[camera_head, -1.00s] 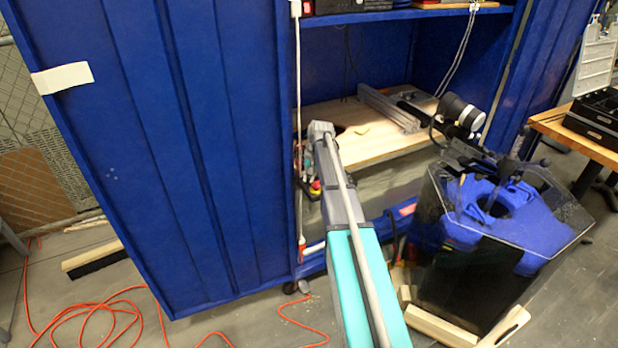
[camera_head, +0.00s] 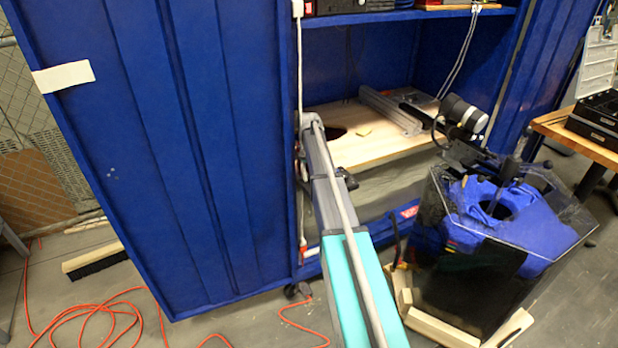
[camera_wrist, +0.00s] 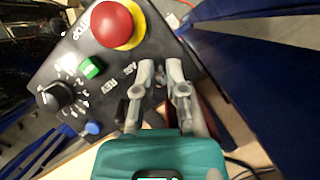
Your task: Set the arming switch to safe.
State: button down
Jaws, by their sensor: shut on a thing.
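In the wrist view a dark control box (camera_wrist: 100,62) has a red mushroom stop button on a yellow ring (camera_wrist: 113,25), a green button (camera_wrist: 92,67), a black rotary knob (camera_wrist: 58,97) and a blue button (camera_wrist: 92,128). Small white lettering, partly reading "REV", is beside my gripper. My gripper (camera_wrist: 161,76) is at the box's right part, its two grey fingertips close together on a small dark switch part (camera_wrist: 160,80). In the head view my arm hides the gripper and box.
The blue cabinet's left door (camera_head: 190,150) stands close beside my arm. A wooden shelf board (camera_head: 385,150) is behind it, with metal rails (camera_head: 392,110). A clear-walled tank with a blue inside (camera_head: 500,225) stands at the right. An orange cable (camera_head: 95,310) lies on the floor.

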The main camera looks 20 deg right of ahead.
jog(key=c, duration=0.7)
grip_release()
jog(key=shift+s, duration=0.15)
